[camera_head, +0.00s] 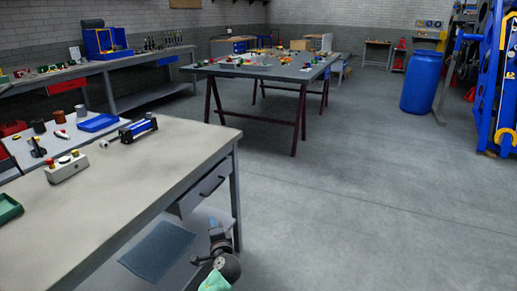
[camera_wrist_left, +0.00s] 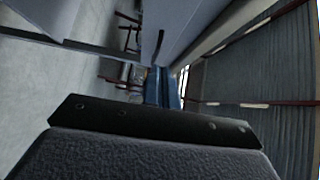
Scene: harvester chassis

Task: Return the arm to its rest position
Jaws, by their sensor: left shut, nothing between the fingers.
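My left gripper (camera_head: 215,228) shows at the bottom of the head view, beside the front leg of the near workbench (camera_head: 150,180) and below its top. It is shut and empty. A dark rounded part of my left arm (camera_head: 229,266) is just below it. In the left wrist view the narrow fingers of the left gripper (camera_wrist_left: 163,88) lie close together beyond a dark bracket, with nothing between them. My right gripper is not in view.
The near bench holds a control box (camera_head: 67,167), a blue-and-black cylinder device (camera_head: 138,129) and a green tray (camera_head: 9,208). Its drawer (camera_head: 204,184) is closed. A table (camera_head: 265,70) with parts and a blue barrel (camera_head: 420,82) stand farther back. The floor at right is clear.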

